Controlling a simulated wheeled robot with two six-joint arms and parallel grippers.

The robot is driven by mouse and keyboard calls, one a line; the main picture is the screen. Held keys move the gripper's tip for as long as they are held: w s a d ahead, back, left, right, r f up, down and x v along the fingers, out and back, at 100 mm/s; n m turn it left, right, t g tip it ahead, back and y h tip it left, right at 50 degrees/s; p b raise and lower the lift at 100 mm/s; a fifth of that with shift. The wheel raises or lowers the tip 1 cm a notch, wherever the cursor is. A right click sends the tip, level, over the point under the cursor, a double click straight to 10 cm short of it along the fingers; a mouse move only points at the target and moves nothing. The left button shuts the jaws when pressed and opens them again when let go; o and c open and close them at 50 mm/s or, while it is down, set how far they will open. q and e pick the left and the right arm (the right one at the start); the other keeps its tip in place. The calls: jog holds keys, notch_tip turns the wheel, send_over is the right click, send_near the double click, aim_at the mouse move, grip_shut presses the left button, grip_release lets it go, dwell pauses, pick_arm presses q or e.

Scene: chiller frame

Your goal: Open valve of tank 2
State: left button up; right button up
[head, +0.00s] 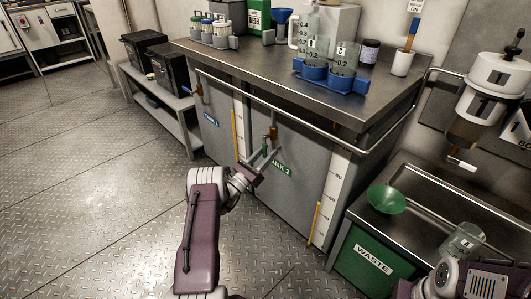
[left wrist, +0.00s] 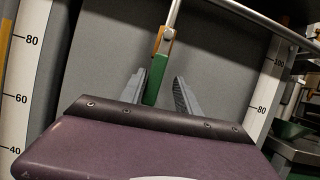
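Tank 2 is the grey cabinet front with a green label (head: 281,169) reading "TANK 2". Its valve (head: 272,133) is a brass fitting on a pipe, with a green handle (head: 265,148) hanging below it. In the left wrist view the green handle (left wrist: 155,80) points down, slightly tilted, from the brass valve body (left wrist: 166,36). My left gripper (head: 258,158) is at the handle. In the left wrist view its two fingers (left wrist: 156,92) are apart, one on each side of the handle, with gaps visible. My right gripper is out of view.
A metal rail (head: 300,133) runs along the cabinet front above the valve. Tank 1's label (head: 210,119) is to the left. The countertop (head: 258,58) holds measuring cups and bottles. A green waste bin (head: 370,256) stands at right. The floor at left is clear.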

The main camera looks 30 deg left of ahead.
pick_arm(q)
jog(key=shift+a, duration=0.1)
jog(key=p+v, duration=0.4)
jog(key=v, duration=0.5)
